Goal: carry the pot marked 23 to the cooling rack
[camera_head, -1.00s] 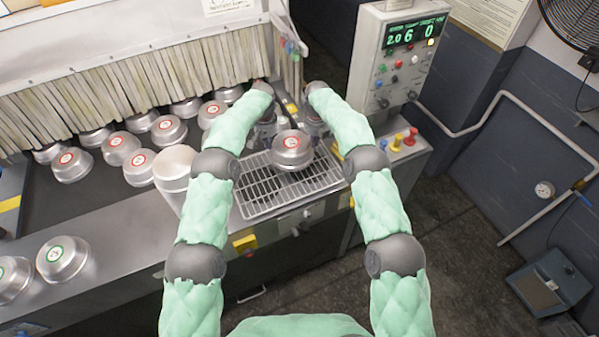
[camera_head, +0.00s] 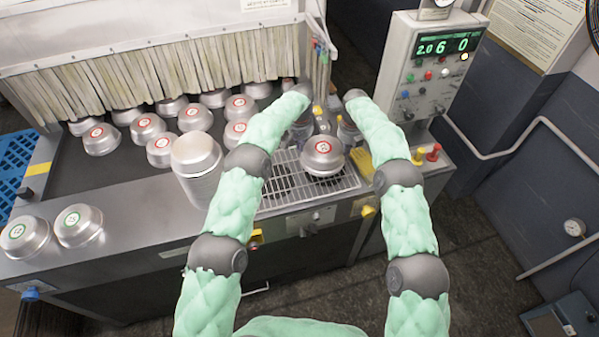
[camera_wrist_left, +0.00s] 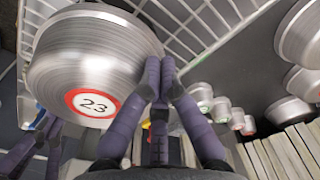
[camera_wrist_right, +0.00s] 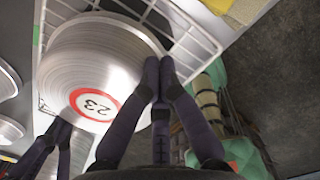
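The pot marked 23 (camera_head: 322,153) is a round silver pot with a red-ringed white label, over the wire cooling rack (camera_head: 285,192). The number reads clearly in the left wrist view (camera_wrist_left: 85,55) and the right wrist view (camera_wrist_right: 95,60). My left gripper (camera_wrist_left: 160,62) and right gripper (camera_wrist_right: 159,65) are at opposite sides of the pot. Each has its fingertips close together against or very near its side, with the pot not between the fingers. Rack wires show behind the pot in both wrist views. I cannot tell whether it touches the rack.
Several red-labelled pots (camera_head: 147,127) stand on the dark surface before the strip curtain (camera_head: 150,75). A tall silver cylinder (camera_head: 198,175) stands left of my left arm. Two green-labelled pots (camera_head: 78,226) are at the front left. A control box (camera_head: 430,70) rises behind right.

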